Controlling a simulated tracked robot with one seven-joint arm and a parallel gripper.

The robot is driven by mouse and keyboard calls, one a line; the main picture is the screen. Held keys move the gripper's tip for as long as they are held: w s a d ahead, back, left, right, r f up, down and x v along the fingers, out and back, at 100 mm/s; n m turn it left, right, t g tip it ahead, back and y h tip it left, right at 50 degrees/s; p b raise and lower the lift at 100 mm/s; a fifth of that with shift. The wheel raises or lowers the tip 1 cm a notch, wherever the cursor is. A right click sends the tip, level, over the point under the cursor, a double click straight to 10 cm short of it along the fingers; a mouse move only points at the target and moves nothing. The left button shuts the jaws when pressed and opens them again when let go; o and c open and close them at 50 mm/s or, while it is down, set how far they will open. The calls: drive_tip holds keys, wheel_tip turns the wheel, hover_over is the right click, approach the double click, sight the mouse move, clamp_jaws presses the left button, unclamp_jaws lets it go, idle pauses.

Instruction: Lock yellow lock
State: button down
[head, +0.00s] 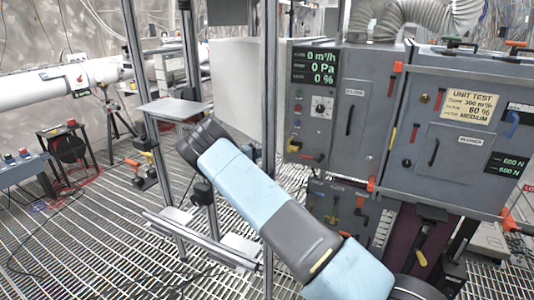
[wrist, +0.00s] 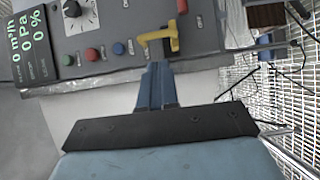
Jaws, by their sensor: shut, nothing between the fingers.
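The yellow lock (wrist: 160,40) shows in the wrist view as a bent yellow lever on the edge of a grey control panel (wrist: 110,28). My gripper (wrist: 157,68) is shut and empty. Its blue fingertips point at the panel, just below the yellow lever in the picture. I cannot tell whether they touch it. In the head view the control panel (head: 297,90) is on the grey cabinet to the right of my arm, and I cannot make out my fingertips there.
The panel carries a display (head: 315,65), a dial (head: 321,106) and several coloured buttons. A red handle (wrist: 182,6) is close beyond the yellow lever. Grating floor (head: 110,235) is open at left.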

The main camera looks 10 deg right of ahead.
drive_tip(key=x, duration=0.8)
drive_tip(key=shift+a, duration=0.2)
drive_tip(key=shift+s+d, duration=0.1)
drive_tip(key=shift+s, duration=0.05)
